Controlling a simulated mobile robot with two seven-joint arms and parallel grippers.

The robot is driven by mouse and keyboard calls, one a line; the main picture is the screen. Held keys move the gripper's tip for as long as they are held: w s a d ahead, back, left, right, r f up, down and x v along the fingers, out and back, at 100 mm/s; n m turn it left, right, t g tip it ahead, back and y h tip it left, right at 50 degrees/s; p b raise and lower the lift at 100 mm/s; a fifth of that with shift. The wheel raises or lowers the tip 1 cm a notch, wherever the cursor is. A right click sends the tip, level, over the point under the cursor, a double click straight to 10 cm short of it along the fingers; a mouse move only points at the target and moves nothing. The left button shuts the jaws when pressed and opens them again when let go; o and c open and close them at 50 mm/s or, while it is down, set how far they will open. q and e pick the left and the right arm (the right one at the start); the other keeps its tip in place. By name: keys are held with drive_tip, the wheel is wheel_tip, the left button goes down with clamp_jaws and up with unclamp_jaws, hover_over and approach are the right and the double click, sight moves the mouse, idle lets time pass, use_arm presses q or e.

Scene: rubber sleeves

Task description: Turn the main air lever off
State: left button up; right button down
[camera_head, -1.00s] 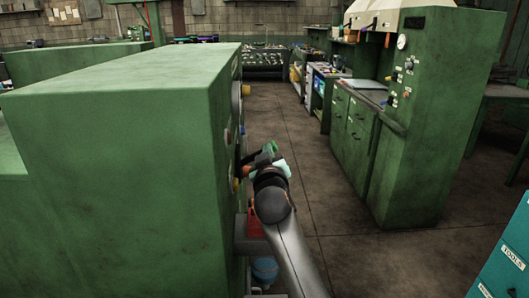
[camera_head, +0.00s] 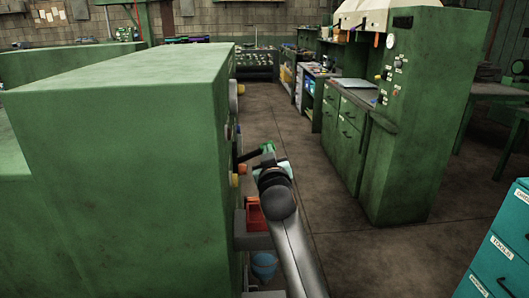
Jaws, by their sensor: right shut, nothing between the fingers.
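The tall green machine cabinet (camera_head: 110,165) fills the left of the head view. Its right-hand face, seen edge-on, carries a yellow knob (camera_head: 240,89), an orange knob (camera_head: 242,169) and a yellow knob below it (camera_head: 235,181). My right gripper (camera_head: 258,152) is beside that face, at the end of my arm, and is shut with nothing between its fingers. Its dark wrist hides part of it. A green part shows at its tip, close to the panel; I cannot tell whether it touches anything. I cannot make out the main air lever for certain. My left gripper is out of view.
A red bin (camera_head: 254,210) and a blue bucket (camera_head: 264,265) are low beside the machine. A green control cabinet (camera_head: 408,150) stands across the aisle, and a teal drawer cabinet (camera_head: 505,258) is at lower right. The floor (camera_head: 345,262) between is clear.

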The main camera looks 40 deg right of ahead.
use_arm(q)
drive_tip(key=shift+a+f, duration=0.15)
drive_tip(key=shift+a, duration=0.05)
use_arm(e)
drive_tip(key=shift+m, duration=0.4)
drive_tip(key=shift+s+d+f, duration=0.1)
drive_tip(key=shift+d+f, duration=0.1)
drive_tip(key=shift+f, duration=0.45)
drive_tip(key=shift+s+d+f, duration=0.15)
drive_tip(key=shift+f, duration=0.5)
drive_tip(key=shift+s+d+f, duration=0.1)
drive_tip(key=shift+d+f, duration=0.1)
drive_tip(key=shift+f, duration=0.65)
